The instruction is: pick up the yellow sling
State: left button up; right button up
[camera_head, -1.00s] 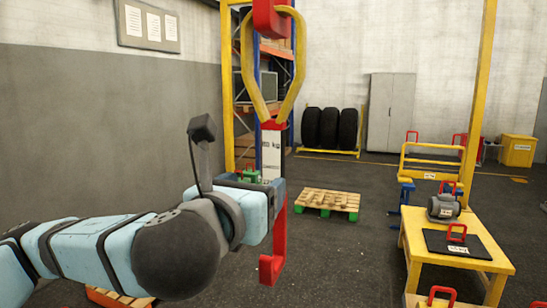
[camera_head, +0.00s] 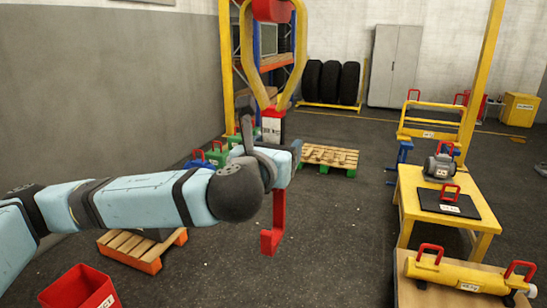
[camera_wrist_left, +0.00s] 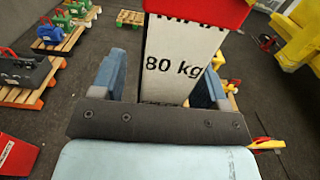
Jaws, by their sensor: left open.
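The yellow sling (camera_head: 247,55) hangs as a wide loop below a red block (camera_head: 272,10) at the top of the head view. Its lower ends meet at the red top of a white block (camera_head: 272,130). A red hook (camera_head: 279,215) shows below that block. My left gripper (camera_head: 278,153) is at the lower part of the white block, below the sling. In the left wrist view its open fingers (camera_wrist_left: 160,85) stand either side of the white block, marked 80 kg (camera_wrist_left: 180,62). Whether they touch it I cannot tell. My right gripper is not in view.
A yellow table (camera_head: 408,215) with a motor stands at right, and a wooden bench with a yellow cylinder (camera_head: 465,275) in front of it. Pallets (camera_head: 330,157) and a red bin (camera_head: 80,290) are on the floor. The floor centre is clear.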

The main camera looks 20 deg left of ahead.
pick_arm(q)
grip_shut()
jog(key=shift+w, duration=0.1)
jog(key=shift+r, duration=0.1)
dwell(0.3)
